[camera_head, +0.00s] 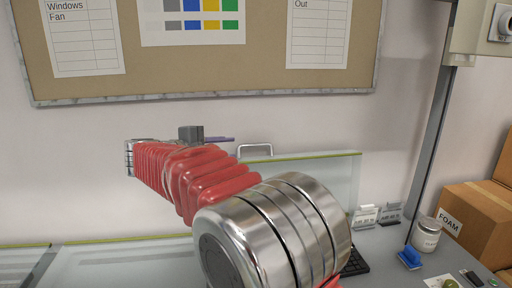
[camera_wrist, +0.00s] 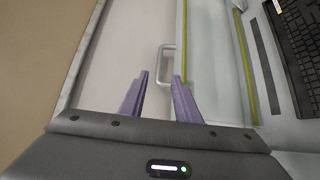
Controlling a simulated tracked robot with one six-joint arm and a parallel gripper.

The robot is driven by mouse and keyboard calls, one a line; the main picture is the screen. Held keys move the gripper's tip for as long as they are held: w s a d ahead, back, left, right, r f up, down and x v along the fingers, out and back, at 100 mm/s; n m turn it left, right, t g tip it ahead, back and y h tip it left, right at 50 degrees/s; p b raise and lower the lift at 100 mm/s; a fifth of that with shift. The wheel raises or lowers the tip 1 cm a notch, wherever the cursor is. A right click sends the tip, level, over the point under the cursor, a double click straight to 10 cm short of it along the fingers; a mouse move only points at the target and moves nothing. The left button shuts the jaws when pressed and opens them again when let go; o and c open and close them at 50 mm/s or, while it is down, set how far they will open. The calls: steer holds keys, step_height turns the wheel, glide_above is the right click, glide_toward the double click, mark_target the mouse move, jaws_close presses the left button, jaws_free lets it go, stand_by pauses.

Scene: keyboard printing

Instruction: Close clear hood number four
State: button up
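A clear hood (camera_head: 335,180) with yellow-green edges stands raised behind my arm; I see no number on it. Its pale metal handle (camera_head: 255,148) sticks up at the top edge, just right of my gripper's tip. My gripper (camera_head: 222,139) shows only as a dark block and a thin purple finger. In the wrist view my gripper's purple fingers (camera_wrist: 160,76) are apart, with nothing held between them. The handle (camera_wrist: 166,62) appears just beyond the fingertips, in line with the gap. The clear hood (camera_wrist: 212,60) lies to its right. My arm hides the hood's lower left part.
A black keyboard (camera_wrist: 303,35) lies right of the hood, partly hidden by my arm in the head view. Another clear panel (camera_head: 120,266) lies low at left. A jar (camera_head: 427,234), a blue item (camera_head: 410,257) and boxes (camera_head: 478,220) stand at right. A pinboard (camera_head: 265,60) hangs behind.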

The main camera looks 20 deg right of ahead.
mark_target(257, 146)
steer(key=x, duration=1.4)
steer(key=shift+s, duration=0.1)
steer(key=shift+a, duration=0.1)
steer(key=shift+c, duration=0.5)
steer(key=shift+f, duration=0.1)
jaws_close()
